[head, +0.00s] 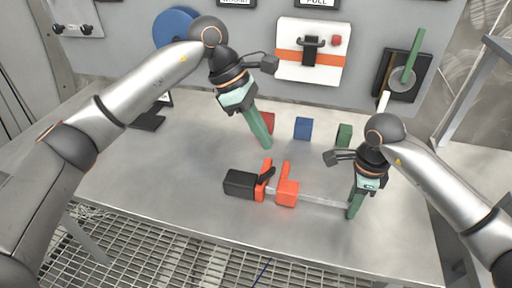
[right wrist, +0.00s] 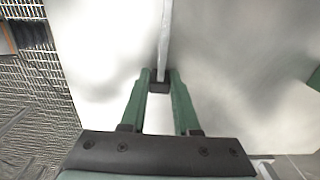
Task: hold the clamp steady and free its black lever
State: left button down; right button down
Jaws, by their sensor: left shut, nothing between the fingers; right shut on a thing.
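The clamp lies on the steel table, with orange jaws (head: 287,193), a black handle (head: 239,184) at its left end and a thin silver bar (head: 322,201) running right. Its black lever (head: 266,177) slants up beside the left orange jaw. My right gripper (head: 352,213) is shut on the far right end of the bar. In the right wrist view its green fingers (right wrist: 160,84) pinch the bar (right wrist: 165,45), which runs away from them. My left gripper (head: 268,146) is shut and empty, its tips above and behind the lever, apart from the clamp.
A red block (head: 267,121), a blue block (head: 303,128) and a green block (head: 344,134) stand in a row behind the clamp. The wall panel carries a blue disc (head: 173,27), a white plate with a black handle (head: 311,50) and a green lever (head: 413,55). Front-left table is clear.

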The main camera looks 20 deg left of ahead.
pick_arm(q)
jog(key=r, duration=0.1)
jog(key=d+r, duration=0.1)
jog(key=r, duration=0.2)
jog(key=shift+d+r, duration=0.1)
jog(key=shift+d, duration=0.2)
pick_arm(e)
jog(key=c, duration=0.6)
grip_release()
jog(key=shift+o, duration=0.2)
jog(key=shift+r, duration=0.15)
